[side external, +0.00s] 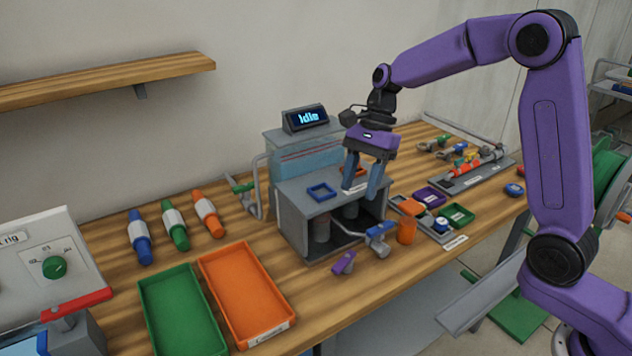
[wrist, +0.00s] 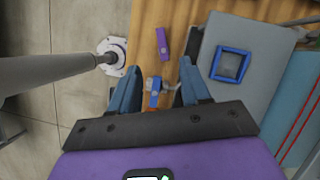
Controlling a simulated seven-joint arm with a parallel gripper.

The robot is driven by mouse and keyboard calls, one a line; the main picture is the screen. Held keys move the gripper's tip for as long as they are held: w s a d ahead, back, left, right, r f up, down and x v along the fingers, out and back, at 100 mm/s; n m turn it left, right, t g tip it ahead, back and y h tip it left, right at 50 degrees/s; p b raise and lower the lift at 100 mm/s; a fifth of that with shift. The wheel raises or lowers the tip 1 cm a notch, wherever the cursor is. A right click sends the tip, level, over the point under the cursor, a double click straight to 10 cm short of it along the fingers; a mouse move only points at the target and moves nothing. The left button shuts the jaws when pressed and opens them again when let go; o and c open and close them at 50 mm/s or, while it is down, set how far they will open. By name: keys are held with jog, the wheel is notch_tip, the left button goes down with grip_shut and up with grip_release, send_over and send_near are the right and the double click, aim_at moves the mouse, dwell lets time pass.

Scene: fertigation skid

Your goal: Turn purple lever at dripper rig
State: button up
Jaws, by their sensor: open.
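A small purple lever-like piece (side external: 344,263) is at the table's front, before the grey box-shaped rig (side external: 292,222). It also shows in the wrist view (wrist: 163,42), beyond the fingertips. I cannot tell whether it is fixed to a valve or lies loose. A pipe valve with a blue lever (side external: 378,231) sticks out of the rig's front; in the wrist view the blue lever (wrist: 154,92) shows between my fingers. My gripper (side external: 362,184) is open and empty, pointing down above the rig's front right side; its fingers frame the wrist view (wrist: 158,75).
A blue square tray (side external: 321,192) sits on the rig top, before a display reading "Idle" (side external: 306,118). An orange cylinder (side external: 407,230) stands right of the blue lever. Green (side external: 180,318) and orange (side external: 246,297) trays lie left. Bare wood surrounds the purple piece's front.

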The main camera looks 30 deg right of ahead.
dwell(0.3)
jog(key=r+m+t+h, duration=0.15)
jog(key=m+h, duration=0.25)
jog(key=m, duration=3.2)
send_over(339, 265)
notch_tip(339, 265, down, 18)
jog(key=shift+r, duration=0.1)
grip_shut()
